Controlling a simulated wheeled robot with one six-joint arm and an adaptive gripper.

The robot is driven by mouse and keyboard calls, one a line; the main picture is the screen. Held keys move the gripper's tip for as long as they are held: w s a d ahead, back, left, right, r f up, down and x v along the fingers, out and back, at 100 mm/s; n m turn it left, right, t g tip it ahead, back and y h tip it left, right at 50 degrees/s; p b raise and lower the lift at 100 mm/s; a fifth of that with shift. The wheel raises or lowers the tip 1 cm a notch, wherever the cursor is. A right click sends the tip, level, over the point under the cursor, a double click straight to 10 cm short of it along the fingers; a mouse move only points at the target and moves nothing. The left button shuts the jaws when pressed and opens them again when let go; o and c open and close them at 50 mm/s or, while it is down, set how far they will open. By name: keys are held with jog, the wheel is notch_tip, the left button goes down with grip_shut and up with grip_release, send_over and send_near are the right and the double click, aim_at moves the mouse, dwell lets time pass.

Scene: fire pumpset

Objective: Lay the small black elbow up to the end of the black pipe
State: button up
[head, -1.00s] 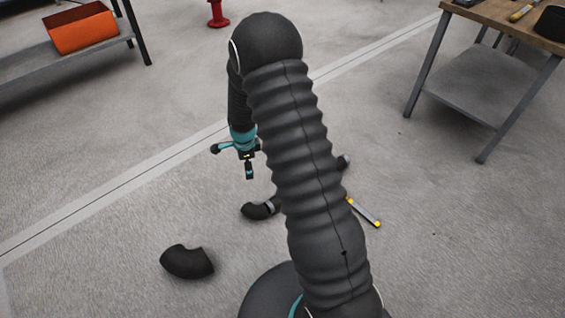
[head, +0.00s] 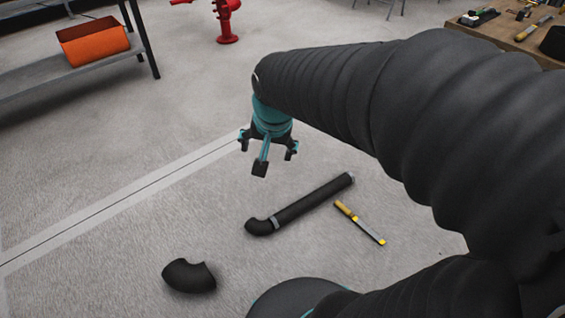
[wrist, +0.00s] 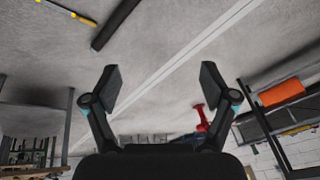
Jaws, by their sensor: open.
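The black pipe (head: 312,200) lies slantwise on the floor in the head view, with pale bands near both ends. A smaller black elbow (head: 259,227) lies at its near left end, in line with it; I cannot tell whether they touch. A larger-looking black elbow (head: 189,276) lies apart on the floor, further left and nearer me. My gripper (head: 268,156) is open and empty, raised above the floor beyond the pipe. In the wrist view my gripper (wrist: 160,85) has its fingers wide apart with nothing between them. Part of the pipe (wrist: 114,24) shows at the top there.
A yellow-ended bar tool (head: 361,223) lies right of the pipe. A wooden workbench (head: 495,30) is at the back right, a red stand (head: 226,22) behind.

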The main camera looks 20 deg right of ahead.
jog(key=s+r+n, duration=0.1)
jog(key=s+n, duration=0.2)
jog(key=s, duration=0.3)
jog(key=s+r+n+t, duration=0.1)
jog(key=s+r+n, duration=0.1)
jog(key=s, duration=0.4)
jog(key=shift+s+r+n, duration=0.2)
jog(key=shift+s+n, duration=0.05)
jog(key=shift+n, duration=0.25)
